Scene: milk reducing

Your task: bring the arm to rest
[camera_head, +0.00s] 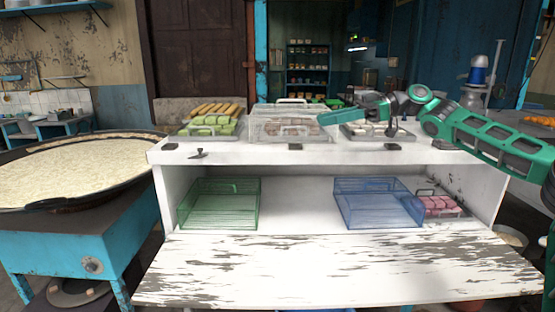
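My gripper (340,115) is at the end of my green and grey arm, which reaches in from the right. It is above the top of the white counter (240,153), near the trays at the back. Its fingertips are too small and dark to tell whether they are open or shut. I cannot tell whether it touches anything.
A clear-lidded tray (290,124) stands mid-top, with a tray of green and yellow sweets (210,125) to its left. A green basket (218,204) and blue basket (378,203) stand inside the counter, beside pink sweets (440,204). A wide pan (75,168) is left.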

